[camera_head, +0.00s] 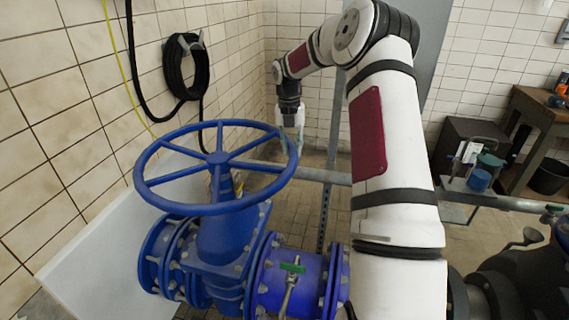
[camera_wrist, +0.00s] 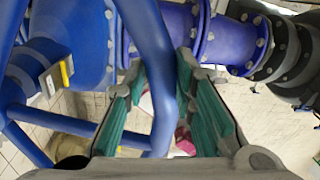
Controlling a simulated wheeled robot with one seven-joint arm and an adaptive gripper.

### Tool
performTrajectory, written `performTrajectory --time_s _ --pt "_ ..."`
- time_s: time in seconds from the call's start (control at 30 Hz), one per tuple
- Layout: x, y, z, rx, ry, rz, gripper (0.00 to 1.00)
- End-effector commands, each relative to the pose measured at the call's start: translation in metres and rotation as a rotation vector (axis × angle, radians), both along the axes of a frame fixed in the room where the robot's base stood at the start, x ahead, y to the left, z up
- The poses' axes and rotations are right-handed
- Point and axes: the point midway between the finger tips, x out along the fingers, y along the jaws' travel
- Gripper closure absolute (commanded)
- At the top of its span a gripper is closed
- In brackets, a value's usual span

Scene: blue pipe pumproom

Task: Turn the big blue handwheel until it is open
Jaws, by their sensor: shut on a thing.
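The big blue handwheel (camera_head: 217,203) sits on top of a blue valve body (camera_head: 228,245) in the left half of the head view. Its rim and spokes are fully above the valve. My gripper (camera_head: 293,140) is at the right side of the rim, reaching down from above. In the wrist view the blue rim (camera_wrist: 158,70) runs between the two green-padded fingers of my gripper (camera_wrist: 163,105). The gripper is shut on the rim. The contact of the pads with the rim is partly hard to see.
Blue pipe (camera_head: 312,277) with a small green-handled valve (camera_head: 292,268) runs right from the valve body. A tiled wall with a coiled black hose (camera_head: 187,68) stands at left. A grey rail (camera_head: 325,176) passes behind the wheel. A wooden bench (camera_head: 535,115) stands far right.

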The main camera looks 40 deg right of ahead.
Motion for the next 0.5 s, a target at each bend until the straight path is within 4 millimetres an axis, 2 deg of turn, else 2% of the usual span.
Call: performTrajectory --time_s 0.03,0.2,0.5 --pt "0.014 -0.008 -0.005 -0.004 -0.004 0.037 1.00" --pt "0.042 -0.021 -0.005 -0.003 -0.005 0.179 1.00" --pt "0.079 -0.032 -0.003 -0.001 -0.004 0.356 1.00"
